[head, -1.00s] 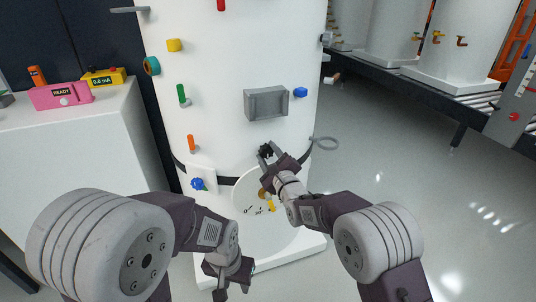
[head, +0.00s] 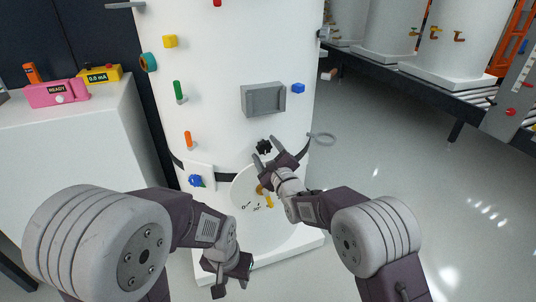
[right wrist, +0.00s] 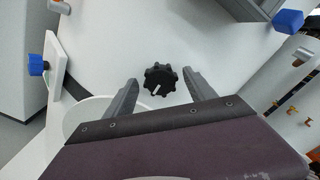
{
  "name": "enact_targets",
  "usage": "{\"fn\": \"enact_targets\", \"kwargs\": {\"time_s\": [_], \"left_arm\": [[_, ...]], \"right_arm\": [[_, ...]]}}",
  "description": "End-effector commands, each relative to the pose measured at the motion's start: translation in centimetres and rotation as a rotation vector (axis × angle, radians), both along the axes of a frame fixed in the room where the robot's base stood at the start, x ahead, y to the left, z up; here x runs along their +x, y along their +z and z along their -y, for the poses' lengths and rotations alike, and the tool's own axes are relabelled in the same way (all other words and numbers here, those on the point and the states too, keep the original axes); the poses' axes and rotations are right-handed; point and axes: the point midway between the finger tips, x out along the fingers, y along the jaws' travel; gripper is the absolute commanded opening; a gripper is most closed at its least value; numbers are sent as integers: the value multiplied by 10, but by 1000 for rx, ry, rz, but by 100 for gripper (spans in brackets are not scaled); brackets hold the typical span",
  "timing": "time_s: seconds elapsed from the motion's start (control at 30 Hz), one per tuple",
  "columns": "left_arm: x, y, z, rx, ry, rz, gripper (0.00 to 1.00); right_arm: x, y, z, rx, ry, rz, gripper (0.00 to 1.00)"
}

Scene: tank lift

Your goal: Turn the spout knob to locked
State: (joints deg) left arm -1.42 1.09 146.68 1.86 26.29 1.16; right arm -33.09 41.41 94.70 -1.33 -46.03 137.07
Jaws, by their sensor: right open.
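A black lobed knob (head: 264,147) with a white pointer mark is on the front of the white tank (head: 235,60). In the right wrist view the knob (right wrist: 160,79) sits between and beyond my fingertips, and its mark slants toward the lower left. My right gripper (head: 266,151) is open just in front of the knob; its fingers (right wrist: 160,82) stand apart on either side, with visible gaps. A round white plate (head: 240,195) with small symbols and a yellow lever (head: 268,200) lies below, partly hidden by my right arm. My left gripper (head: 232,287) hangs low, open and empty.
A grey box (head: 263,99) and a blue knob (head: 298,88) are above the black knob. A blue valve (head: 195,181) on a white panel is at left, and a grey ring (head: 321,138) juts out at right. Open floor lies to the right.

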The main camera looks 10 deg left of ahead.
Motion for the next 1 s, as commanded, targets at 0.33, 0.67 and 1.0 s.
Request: {"fn": "enact_targets", "kwargs": {"time_s": [0.33, 0.67, 1.0], "left_arm": [[0, -9, 0, 0, 0, 1, 38], [0, -23, 0, 0, 0, 0, 38], [0, -21, 0, 0, 0, 0, 38]], "right_arm": [[-49, -7, 33, 1, -1, 2, 64], [-73, -1, 50, 0, 0, 0, 64], [-57, 13, 78, 11, -58, 17, 64]]}}
